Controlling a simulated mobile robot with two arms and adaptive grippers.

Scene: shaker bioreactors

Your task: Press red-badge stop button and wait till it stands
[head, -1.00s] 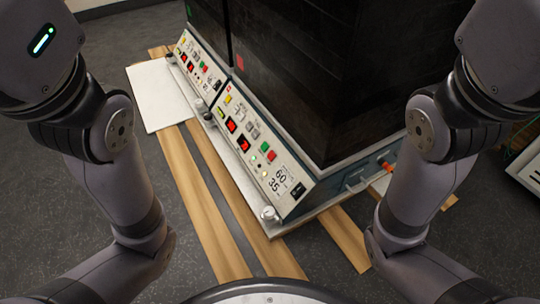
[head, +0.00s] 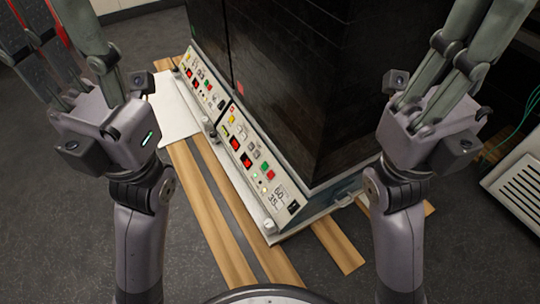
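The near shaker, a tall dark cabinet, carries a small red badge (head: 240,88) at its lower left edge. Its sloped control panel (head: 262,172) has red displays, a green button (head: 263,166) and a red button (head: 270,174). The far shaker has a green badge (head: 193,32) and a similar panel (head: 203,80). My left gripper (head: 65,45) is raised at the upper left, fingers spread. My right gripper (head: 465,55) is raised at the upper right, fingers apart; its tips are cut off. Both look empty and well away from the panels. Button labels are too small to read.
Wooden planks (head: 207,210) lie on the dark floor under and before the shakers. A white sheet (head: 176,108) lies at the far end. A pale slotted box (head: 520,185) is at the right edge. The space between my arms before the panels is clear.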

